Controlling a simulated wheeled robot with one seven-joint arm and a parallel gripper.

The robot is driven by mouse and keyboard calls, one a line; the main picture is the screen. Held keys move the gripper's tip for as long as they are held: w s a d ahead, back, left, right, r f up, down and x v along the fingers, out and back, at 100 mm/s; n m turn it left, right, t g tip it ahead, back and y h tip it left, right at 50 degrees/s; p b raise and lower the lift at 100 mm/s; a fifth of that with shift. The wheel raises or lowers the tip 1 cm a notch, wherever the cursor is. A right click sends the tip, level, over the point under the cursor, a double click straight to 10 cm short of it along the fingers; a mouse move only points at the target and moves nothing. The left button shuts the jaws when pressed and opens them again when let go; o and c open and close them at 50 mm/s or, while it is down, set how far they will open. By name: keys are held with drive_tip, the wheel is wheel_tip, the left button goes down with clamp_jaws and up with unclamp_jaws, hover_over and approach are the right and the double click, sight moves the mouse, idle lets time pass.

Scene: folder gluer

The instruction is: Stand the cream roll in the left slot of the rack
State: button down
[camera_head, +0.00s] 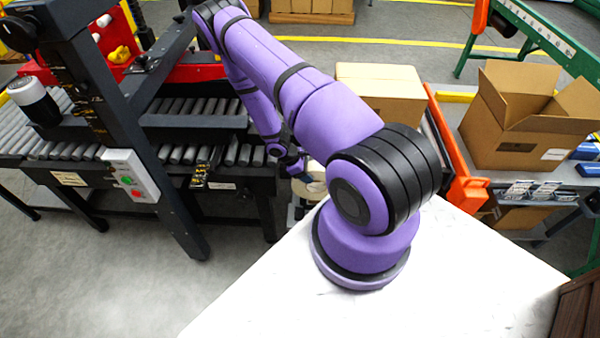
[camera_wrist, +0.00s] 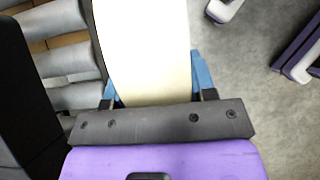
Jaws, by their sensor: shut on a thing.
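The cream roll (camera_wrist: 150,50) fills the middle of the wrist view, running up out of the frame. My gripper (camera_wrist: 155,88) is shut on it, with a blue finger at each side. In the head view my gripper (camera_head: 292,165) is small and partly hidden behind my purple arm, beside the roller conveyor. A small cream shape (camera_head: 315,175) shows there next to the arm, mostly covered. I cannot make out the rack or its left slot in either view.
A roller conveyor (camera_head: 235,155) with a dark frame and a button box (camera_head: 130,175) stands at the left. A closed carton (camera_head: 380,85) is behind my arm. An open carton (camera_head: 530,120) sits on a shelf at the right. Grey floor is clear at lower left.

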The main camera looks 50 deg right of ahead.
sight(307, 192)
drive_tip(key=shift+f, duration=4)
drive_tip(key=shift+f, duration=1.05)
drive_tip(key=shift+f, duration=0.35)
drive_tip(key=shift+f, duration=0.35)
drive_tip(key=shift+f, duration=0.35)
drive_tip(key=shift+f, duration=0.45)
drive_tip(key=shift+f, duration=1.05)
